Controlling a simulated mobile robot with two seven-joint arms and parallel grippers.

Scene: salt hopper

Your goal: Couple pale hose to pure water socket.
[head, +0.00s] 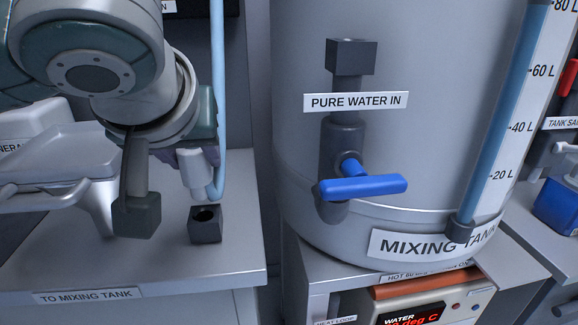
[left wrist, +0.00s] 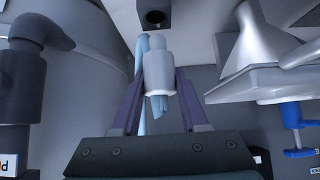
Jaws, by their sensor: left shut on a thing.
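My left gripper (head: 197,168) is shut on the pale hose's light grey end (head: 197,177). In the left wrist view the hose end (left wrist: 159,72) sits between the two fingers of my left gripper (left wrist: 160,82). The pale blue hose (head: 217,90) rises from behind the gripper in the head view. A dark square socket (head: 205,224) with a round hole stands on the bench just below the hose end; a gap seems to show between them. Another dark block fitting (head: 351,57) is above the PURE WATER IN label (head: 355,102) on the mixing tank. My right gripper is not in view.
The mixing tank (head: 420,130) has a blue valve handle (head: 362,187) sticking out. A grey metal tray (head: 55,180) and a dark block-ended part (head: 136,214) lie close left of my gripper. The front of the bench (head: 180,270) is clear.

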